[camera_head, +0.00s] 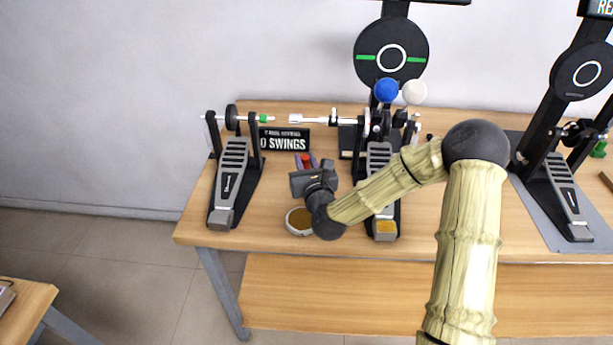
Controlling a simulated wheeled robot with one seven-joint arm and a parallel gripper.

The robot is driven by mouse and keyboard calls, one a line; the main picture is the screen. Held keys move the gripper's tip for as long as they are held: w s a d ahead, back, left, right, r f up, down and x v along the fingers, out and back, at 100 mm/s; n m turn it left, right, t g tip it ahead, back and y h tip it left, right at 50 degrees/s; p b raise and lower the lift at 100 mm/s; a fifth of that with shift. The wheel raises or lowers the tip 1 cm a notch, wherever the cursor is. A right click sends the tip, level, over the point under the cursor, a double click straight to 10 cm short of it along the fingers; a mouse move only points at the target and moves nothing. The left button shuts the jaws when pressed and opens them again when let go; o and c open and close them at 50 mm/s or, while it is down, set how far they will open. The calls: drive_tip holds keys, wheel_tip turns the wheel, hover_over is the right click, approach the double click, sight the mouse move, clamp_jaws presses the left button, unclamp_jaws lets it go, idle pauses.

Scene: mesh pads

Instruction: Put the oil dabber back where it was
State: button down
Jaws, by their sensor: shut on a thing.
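My gripper (306,162) is over the wooden table, left of the middle drum pedal, with its fingers pointing toward the wall. It is shut on a small red thing (306,158), which I take to be the oil dabber. Only a little of it shows between the fingers; the rest is hidden, and I cannot tell whether it touches the table. A round white-rimmed dish (293,228) with a brown inside sits near the table's front edge, partly behind my wrist.
The left pedal (231,180) and middle pedal (379,160) flank my gripper, linked by a metal rod (315,120). A black sign (284,140) reading "0 SWINGS" stands behind it. Another pedal (565,190) stands at right on a grey mat. Bare tabletop (262,215) shows left of the dish.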

drive_tip(key=shift+f, duration=0.25)
wheel_tip(320, 180, down, 4)
drive_tip(key=shift+r, duration=0.15)
idle(0.3)
drive_tip(key=c, duration=1.3)
unclamp_jaws()
drive_tip(key=shift+o, duration=0.2)
